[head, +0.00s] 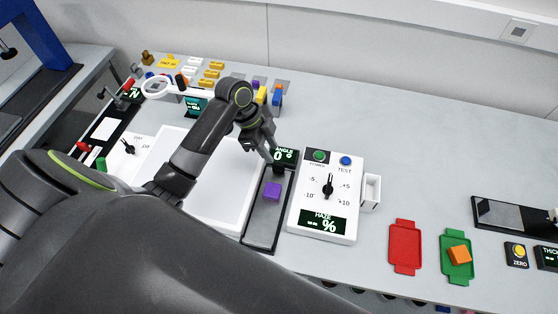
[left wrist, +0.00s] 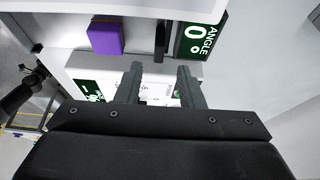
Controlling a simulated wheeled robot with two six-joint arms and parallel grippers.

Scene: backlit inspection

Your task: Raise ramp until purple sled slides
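The purple sled (head: 272,192) sits on the dark ramp (head: 262,220), which lies flat between the white panel and the haze meter. The sled also shows in the left wrist view (left wrist: 106,37). The angle display (head: 284,157) at the ramp's far end reads 0°; it also shows in the left wrist view (left wrist: 201,32). My left gripper (head: 270,150) is above the far end of the ramp, near the display. In the left wrist view its two fingers (left wrist: 160,85) are apart with nothing seen held between them. My right gripper is not in view.
The white haze meter (head: 325,200) with knob and buttons stands right of the ramp. A red tray (head: 405,247) and a green tray (head: 470,270) with an orange block (head: 459,254) lie farther right. Small coloured blocks sit at the back left. The back right table is clear.

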